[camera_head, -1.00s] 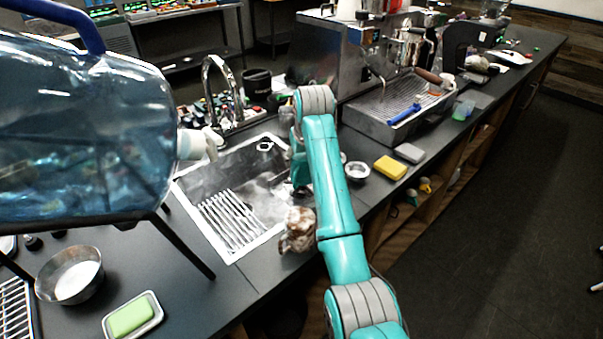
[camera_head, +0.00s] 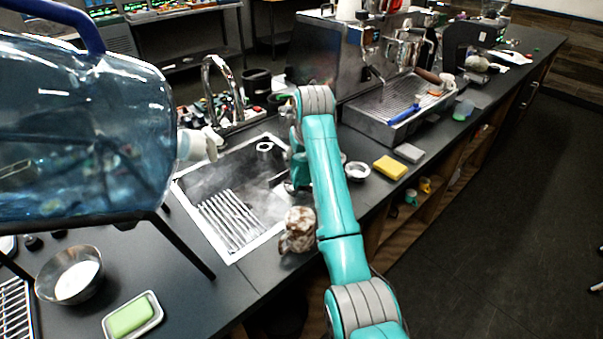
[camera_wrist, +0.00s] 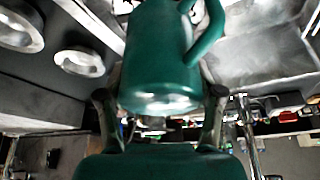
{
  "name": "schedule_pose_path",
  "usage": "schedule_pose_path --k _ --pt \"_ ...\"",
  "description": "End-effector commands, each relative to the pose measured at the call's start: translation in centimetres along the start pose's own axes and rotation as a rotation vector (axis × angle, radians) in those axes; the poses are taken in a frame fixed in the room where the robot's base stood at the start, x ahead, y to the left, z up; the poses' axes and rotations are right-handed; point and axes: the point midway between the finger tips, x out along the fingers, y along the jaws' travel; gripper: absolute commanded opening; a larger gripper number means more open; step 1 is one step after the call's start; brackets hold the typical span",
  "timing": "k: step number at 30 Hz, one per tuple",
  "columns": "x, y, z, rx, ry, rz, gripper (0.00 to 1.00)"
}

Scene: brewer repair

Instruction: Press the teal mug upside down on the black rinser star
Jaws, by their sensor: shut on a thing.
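The teal mug (camera_wrist: 160,55) fills the upper middle of the wrist view, with its handle at the upper right. My gripper (camera_wrist: 160,98) is shut on it, one finger on each side. In the head view my arm covers most of the gripper; a little teal shows beside the forearm, but I cannot tell whether it is the mug. I cannot tell from these frames which way up the mug is.
A chrome faucet (camera_head: 212,80) stands behind the sink. A large blue water jug (camera_head: 85,140) blocks the left. A stained brown-white mug (camera_head: 297,232) stands at the sink's near right corner. A silver bowl (camera_head: 357,171), yellow sponge (camera_head: 390,168) and grey block (camera_head: 409,153) are right of my arm.

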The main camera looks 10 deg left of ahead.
Motion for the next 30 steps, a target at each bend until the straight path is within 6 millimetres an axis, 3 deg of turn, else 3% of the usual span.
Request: schedule_pose_path --k 13,30 --pt "-0.5 0.0 -0.2 0.000 0.001 0.000 0.31" --pt "-4.0 0.0 -1.7 0.000 0.002 0.000 0.31"
